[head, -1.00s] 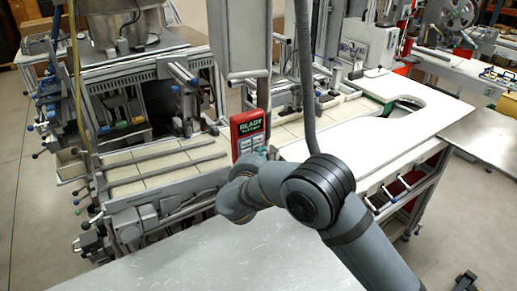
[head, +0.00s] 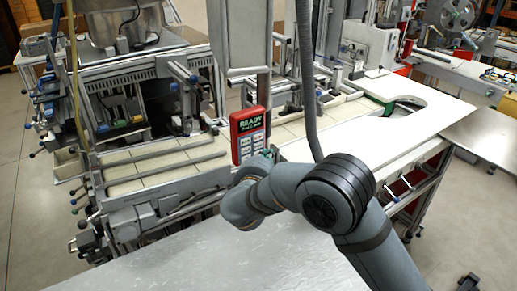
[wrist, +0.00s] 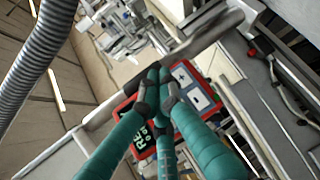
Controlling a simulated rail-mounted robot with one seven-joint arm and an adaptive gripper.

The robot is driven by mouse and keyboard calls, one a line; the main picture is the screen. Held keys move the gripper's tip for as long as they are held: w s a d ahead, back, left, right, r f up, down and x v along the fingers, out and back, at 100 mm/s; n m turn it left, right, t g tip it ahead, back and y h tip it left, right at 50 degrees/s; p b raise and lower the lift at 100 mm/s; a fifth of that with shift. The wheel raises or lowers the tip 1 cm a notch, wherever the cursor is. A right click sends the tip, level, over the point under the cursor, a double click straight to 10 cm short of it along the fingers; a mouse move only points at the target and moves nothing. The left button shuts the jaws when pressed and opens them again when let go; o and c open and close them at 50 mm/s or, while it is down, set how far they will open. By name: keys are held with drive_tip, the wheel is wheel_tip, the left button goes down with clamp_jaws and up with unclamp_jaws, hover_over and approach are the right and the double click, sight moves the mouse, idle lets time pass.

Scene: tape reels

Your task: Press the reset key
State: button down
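A red control box (head: 235,140) with a dark screen reading READY and several pale keys stands at the middle of the head view. It also shows tilted in the wrist view (wrist: 121,112), with its screen lettering partly covered. Some pale keys (wrist: 190,78) show past my fingers. The key labels are too small to read, so I cannot tell which is reset. My gripper (wrist: 155,98) has teal fingers with dark tips, drawn close together in front of the box, with nothing seen between them. I cannot tell whether they touch it. In the head view my wrist mostly hides the gripper.
A grey metal column (head: 240,35) rises behind the box. A hanging grey hose (head: 307,80) passes to its right. A white worktop (head: 340,150) lies to the right, and a tiled bench with rails (head: 150,165) to the left. A bare pale surface (head: 240,260) lies in front.

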drive_tip(key=s+d+b, duration=0.2)
drive_tip(key=s, duration=0.1)
drive_tip(key=shift+d, duration=0.2)
drive_tip(key=shift+w+a, duration=0.1)
idle(0.5)
drive_tip(key=w+p, duration=0.1)
drive_tip(key=p, duration=0.3)
drive_tip(key=shift+a+r+p, duration=0.35)
drive_tip(key=shift+a, duration=0.05)
drive_tip(key=s+d, duration=0.1)
drive_tip(key=s, duration=0.1)
drive_tip(key=s+d, duration=0.2)
drive_tip(key=shift+s+d+f, duration=0.1)
drive_tip(key=shift+d+f, duration=0.05)
drive_tip(key=shift+f, duration=0.25)
